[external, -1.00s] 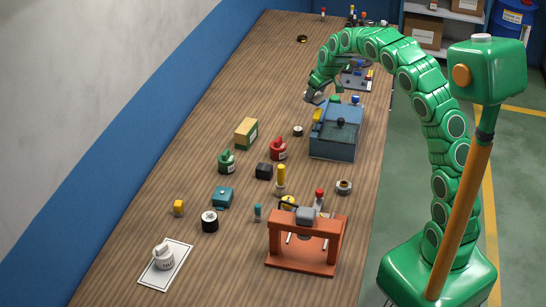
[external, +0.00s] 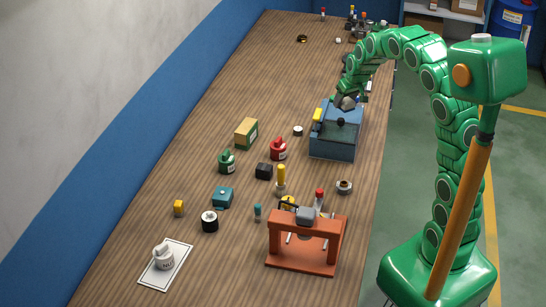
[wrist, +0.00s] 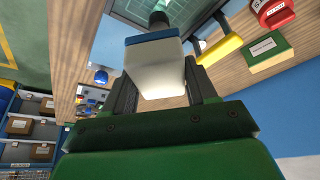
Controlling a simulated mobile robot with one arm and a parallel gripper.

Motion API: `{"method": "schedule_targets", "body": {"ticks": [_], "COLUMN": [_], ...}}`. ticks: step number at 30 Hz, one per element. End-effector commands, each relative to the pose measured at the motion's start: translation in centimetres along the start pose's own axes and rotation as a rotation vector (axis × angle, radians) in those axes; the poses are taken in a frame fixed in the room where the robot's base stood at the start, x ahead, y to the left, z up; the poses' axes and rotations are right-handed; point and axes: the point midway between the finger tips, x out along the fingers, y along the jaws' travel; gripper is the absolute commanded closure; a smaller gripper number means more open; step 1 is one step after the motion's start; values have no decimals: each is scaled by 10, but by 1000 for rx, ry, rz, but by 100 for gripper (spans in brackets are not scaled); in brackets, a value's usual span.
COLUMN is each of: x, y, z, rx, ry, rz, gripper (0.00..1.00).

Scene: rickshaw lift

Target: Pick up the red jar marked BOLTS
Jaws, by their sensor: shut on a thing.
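The red jar (external: 278,149) stands upright on the bench, left of the blue box, with a pale label on its side. A red jar with a white label (wrist: 274,12) also shows at the top right of the wrist view. My gripper (external: 346,102) is above the back of the blue box, well away from the red jar. In the wrist view its fingers are shut on a white block with a blue band (wrist: 155,72). In the external view the held thing is small and partly hidden by my gripper.
An orange press (external: 305,242) stands in front. The bench's left side is largely clear.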

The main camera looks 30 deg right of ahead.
Motion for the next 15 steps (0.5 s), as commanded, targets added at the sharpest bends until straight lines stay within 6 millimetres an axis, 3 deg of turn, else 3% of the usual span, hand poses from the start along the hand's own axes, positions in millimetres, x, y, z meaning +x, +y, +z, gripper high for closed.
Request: {"method": "schedule_targets", "body": {"ticks": [6, 15], "x": [0, 0], "y": [-38, -49], "z": [0, 0], "rx": [-5, -2], "ry": [1, 1], "rz": [-1, -2], "gripper": [73, 73]}}
